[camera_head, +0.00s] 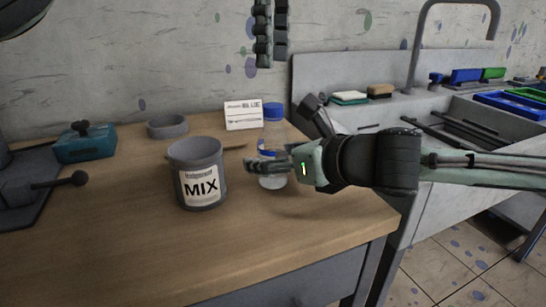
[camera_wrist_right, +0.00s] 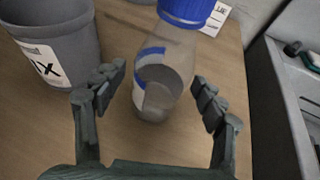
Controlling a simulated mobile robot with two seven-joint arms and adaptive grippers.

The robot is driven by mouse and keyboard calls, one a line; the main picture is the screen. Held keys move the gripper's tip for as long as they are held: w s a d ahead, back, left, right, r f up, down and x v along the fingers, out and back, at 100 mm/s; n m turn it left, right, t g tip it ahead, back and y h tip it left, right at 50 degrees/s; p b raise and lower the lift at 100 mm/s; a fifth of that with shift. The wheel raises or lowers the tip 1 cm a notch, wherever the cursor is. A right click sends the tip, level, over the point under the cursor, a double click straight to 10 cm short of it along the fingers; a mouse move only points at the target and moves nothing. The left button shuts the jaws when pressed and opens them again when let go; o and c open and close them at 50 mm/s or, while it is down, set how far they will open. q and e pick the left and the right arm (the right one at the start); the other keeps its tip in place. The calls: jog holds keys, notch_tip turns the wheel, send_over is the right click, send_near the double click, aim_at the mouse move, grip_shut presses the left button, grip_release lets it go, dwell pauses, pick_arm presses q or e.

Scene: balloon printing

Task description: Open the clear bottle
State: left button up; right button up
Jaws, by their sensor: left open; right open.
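The clear bottle (camera_head: 273,140) stands upright on the wooden table with its blue cap (camera_head: 273,110) on. It also shows in the right wrist view (camera_wrist_right: 165,75), with the blue cap (camera_wrist_right: 187,9) cut off by the top edge. My right gripper (camera_head: 275,170) is low beside the bottle. In the wrist view its open fingers (camera_wrist_right: 160,90) are on either side of the bottle, with gaps visible. My left gripper (camera_head: 271,60) hangs high above the bottle, open and empty, its fingers pointing down.
A grey MIX bucket (camera_head: 198,155) stands left of the bottle. A white card (camera_head: 243,115) and a grey ring-shaped dish (camera_head: 167,127) are behind. A teal box (camera_head: 86,143) sits at left. A sink (camera_head: 480,120) with trays is at right. The front of the table is clear.

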aim_at(273, 105)
grip_shut()
dwell(0.4)
pick_arm(q)
jog(key=m, duration=0.4)
jog(key=shift+m, duration=0.4)
jog(key=m, duration=0.4)
jog(key=shift+m, duration=0.3)
jog(key=m, duration=0.8)
jog(key=shift+m, duration=0.3)
jog(key=shift+f, duration=4)
